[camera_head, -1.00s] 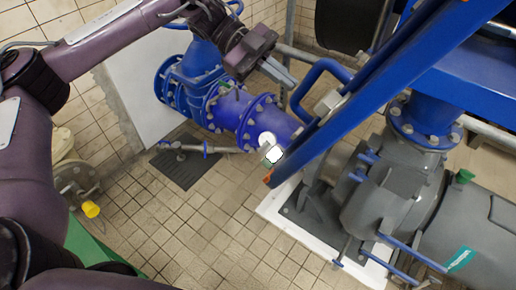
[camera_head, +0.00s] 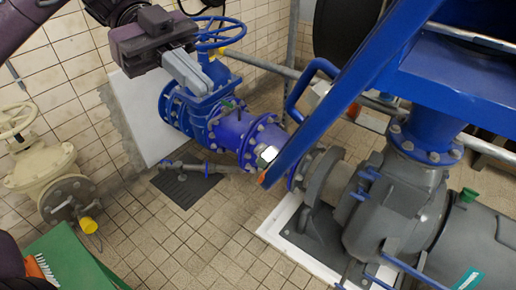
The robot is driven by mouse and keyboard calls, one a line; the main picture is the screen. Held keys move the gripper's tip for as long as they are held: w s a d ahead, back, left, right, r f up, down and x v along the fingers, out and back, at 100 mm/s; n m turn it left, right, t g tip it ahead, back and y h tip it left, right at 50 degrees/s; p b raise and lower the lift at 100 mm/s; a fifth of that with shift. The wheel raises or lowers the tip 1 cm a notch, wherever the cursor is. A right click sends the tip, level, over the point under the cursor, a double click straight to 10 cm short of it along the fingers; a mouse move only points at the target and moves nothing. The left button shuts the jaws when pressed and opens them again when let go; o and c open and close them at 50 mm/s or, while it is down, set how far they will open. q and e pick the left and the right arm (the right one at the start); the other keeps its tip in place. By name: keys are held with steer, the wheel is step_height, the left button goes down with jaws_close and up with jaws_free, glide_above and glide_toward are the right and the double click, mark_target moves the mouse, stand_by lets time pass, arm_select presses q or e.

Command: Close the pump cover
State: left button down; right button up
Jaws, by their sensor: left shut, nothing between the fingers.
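The pump cover (camera_head: 350,88) is a blue panel seen nearly edge-on, slanting from lower middle to the top right. A blue bar handle (camera_head: 303,88) stands out on its left side. The cover looks raised at a tilt above the grey pump (camera_head: 400,205). My left gripper (camera_head: 203,87) is at the upper left, its grey fingers shut and empty, in front of the blue valve in the picture. It is left of the handle and apart from it. My right gripper is not in view.
A blue valve with a handwheel (camera_head: 222,32) and blue pipe (camera_head: 235,132) lie left of the cover. A cream valve (camera_head: 42,170) stands at the left, near a green box (camera_head: 72,262). The tiled floor (camera_head: 190,240) is clear at lower middle.

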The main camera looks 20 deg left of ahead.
arm_select(q)
steer(key=b+x, duration=0.4)
steer(key=x, duration=0.7)
steer(key=shift+s+d+f, duration=0.1)
steer(key=shift+s+d, duration=0.05)
steer(key=shift+d, duration=0.3)
